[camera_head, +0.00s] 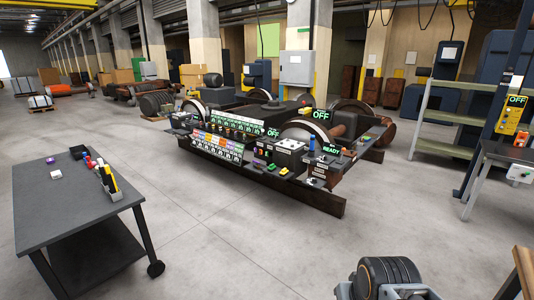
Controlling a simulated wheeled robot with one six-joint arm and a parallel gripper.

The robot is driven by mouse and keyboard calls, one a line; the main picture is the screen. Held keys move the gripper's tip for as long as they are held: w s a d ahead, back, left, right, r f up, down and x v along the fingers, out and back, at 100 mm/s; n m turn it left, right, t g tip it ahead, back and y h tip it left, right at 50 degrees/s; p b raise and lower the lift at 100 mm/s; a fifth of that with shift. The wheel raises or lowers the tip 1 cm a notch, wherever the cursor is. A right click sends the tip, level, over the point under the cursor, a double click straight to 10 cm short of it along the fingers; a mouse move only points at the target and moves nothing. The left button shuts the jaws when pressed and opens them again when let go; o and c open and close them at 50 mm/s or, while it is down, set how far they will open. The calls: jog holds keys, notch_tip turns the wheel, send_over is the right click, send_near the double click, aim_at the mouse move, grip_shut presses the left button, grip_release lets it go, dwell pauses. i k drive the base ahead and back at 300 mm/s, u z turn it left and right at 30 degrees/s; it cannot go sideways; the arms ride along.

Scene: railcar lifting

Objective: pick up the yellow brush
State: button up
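A dark cart (48,215) stands at the left. Near its right edge is a small grey holder (111,196) with upright items in it. One of them is a slim yellow item (112,183), which may be the yellow brush; it is too small to be sure. A dark item stands beside it in the holder. My gripper is not in view. A black and grey part with thin orange rings at the bottom right looks like part of my own arm.
A wheeled bogie (326,205) with panels, coloured blocks and signs fills the middle. Small red, white and purple items lie on the cart. A shelf rack (440,148) and a side table (508,152) stand at the right. The floor between cart and bogie is clear.

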aim_at(285, 172)
jog(key=u, duration=0.7)
jog(key=i, duration=1.95)
jog(key=u, duration=0.45)
jog(key=i, duration=2.3)
jog(key=z, duration=0.4)
jog(key=i, duration=1.1)
jog(key=z, duration=1.9)
jog(key=i, duration=1.1)
jog(key=z, duration=0.9)
